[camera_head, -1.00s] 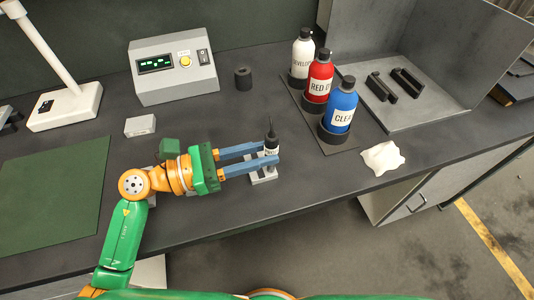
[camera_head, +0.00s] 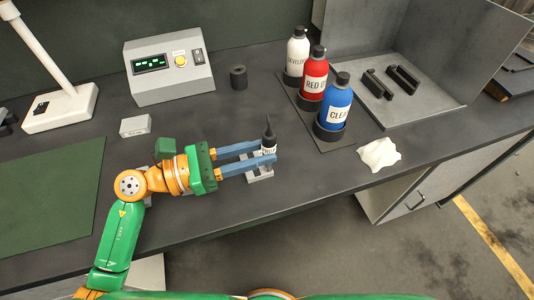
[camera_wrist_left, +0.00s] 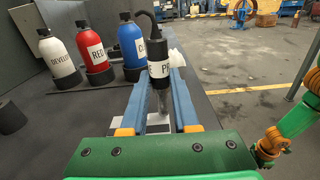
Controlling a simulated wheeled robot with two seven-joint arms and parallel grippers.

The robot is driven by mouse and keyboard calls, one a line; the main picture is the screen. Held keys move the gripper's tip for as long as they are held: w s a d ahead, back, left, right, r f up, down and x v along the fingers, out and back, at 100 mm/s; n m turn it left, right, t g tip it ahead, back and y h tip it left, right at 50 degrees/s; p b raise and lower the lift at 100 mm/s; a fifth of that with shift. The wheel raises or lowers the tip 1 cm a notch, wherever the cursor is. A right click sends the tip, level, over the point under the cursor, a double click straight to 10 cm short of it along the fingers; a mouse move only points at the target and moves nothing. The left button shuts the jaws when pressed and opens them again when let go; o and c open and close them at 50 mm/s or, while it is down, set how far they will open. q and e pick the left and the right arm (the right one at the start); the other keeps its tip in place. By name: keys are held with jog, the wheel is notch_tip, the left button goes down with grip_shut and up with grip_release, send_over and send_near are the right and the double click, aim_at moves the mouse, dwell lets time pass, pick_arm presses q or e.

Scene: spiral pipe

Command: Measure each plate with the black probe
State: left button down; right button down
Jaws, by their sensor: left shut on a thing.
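My left gripper (camera_head: 262,154) is shut on the black probe (camera_head: 268,137), which stands upright between the blue fingers. In the left wrist view the probe (camera_wrist_left: 158,67) shows a white label and a cable from its top. A light grey metal piece (camera_head: 260,176) lies on the bench below the fingers, partly hidden by them. I cannot tell whether the probe's lower end touches it. A light grey block (camera_head: 136,125) lies on the bench behind my left wrist. My right gripper is not in view.
A control box with a display (camera_head: 168,68) and a small black cylinder (camera_head: 238,76) stand behind. White (camera_head: 298,52), red (camera_head: 314,78) and blue (camera_head: 335,106) bottles stand right of the probe. A white cloth (camera_head: 379,153) lies near the front edge. A green mat (camera_head: 48,195) lies left.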

pick_arm(q)
jog(key=shift+s+d+f, duration=0.1)
jog(key=shift+d+f, duration=0.1)
jog(key=shift+f, duration=0.3)
dwell(0.4)
jog(key=shift+r+b, duration=0.15)
jog(key=shift+b, duration=0.4)
dwell(1.0)
jog(key=shift+a, duration=0.3)
jog(key=shift+s+a, duration=0.2)
jog(key=shift+a, duration=0.3)
jog(key=shift+s, duration=0.15)
jog(key=shift+s+d+r, duration=0.15)
jog(key=shift+s+r, duration=0.05)
jog(key=shift+s, duration=0.05)
jog(key=shift+w+r, duration=0.1)
jog(key=shift+w+f+b, duration=0.1)
jog(key=shift+f+b, duration=0.2)
jog(key=shift+b, duration=0.05)
